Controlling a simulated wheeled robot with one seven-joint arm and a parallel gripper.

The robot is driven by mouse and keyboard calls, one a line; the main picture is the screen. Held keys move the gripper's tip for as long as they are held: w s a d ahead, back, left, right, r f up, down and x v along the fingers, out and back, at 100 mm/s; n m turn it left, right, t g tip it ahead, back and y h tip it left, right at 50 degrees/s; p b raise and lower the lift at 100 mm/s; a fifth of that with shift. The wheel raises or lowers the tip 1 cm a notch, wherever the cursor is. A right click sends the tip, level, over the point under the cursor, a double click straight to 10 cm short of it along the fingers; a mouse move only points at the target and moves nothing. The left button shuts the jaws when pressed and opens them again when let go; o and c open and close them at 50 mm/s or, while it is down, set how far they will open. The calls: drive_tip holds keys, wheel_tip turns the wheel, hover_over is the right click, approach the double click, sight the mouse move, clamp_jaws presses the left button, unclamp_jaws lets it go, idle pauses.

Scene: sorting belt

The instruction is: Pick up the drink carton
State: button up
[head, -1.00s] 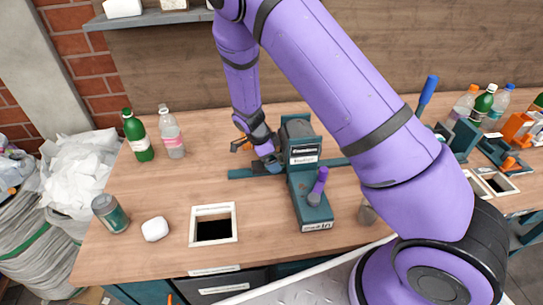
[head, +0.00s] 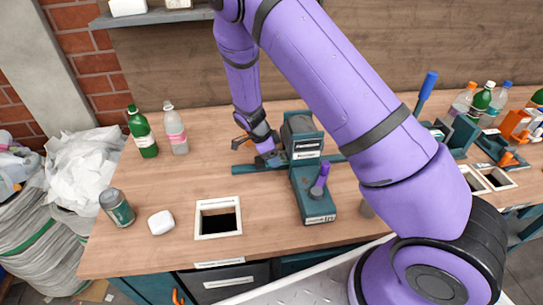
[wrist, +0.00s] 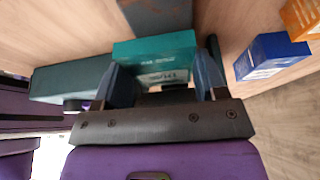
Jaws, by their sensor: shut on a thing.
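In the wrist view a teal box-shaped carton (wrist: 155,50) with pale print sits between the two blue-grey fingers of my gripper (wrist: 163,84). The fingers are shut on its sides. In the head view my gripper (head: 266,155) is low over the workbench, just left of a dark teal press-like device. The carton is too small and hidden there to make out clearly. I cannot tell whether it touches the bench.
The dark teal device (head: 303,140) with a purple-topped handle stands close right of my gripper. A blue box (wrist: 270,57) and an orange one (wrist: 303,18) lie nearby. A white-framed hole (head: 218,217), white lump (head: 160,222), can (head: 117,207) and two bottles stand left.

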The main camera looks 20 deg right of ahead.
drive_tip(key=shift+s, duration=0.1)
drive_tip(key=o, duration=1)
drive_tip(key=shift+c, duration=0.2)
drive_tip(key=shift+a, duration=0.1)
drive_tip(key=v, duration=1)
drive_tip(key=shift+r, duration=0.35)
drive_tip(key=shift+o, duration=0.5)
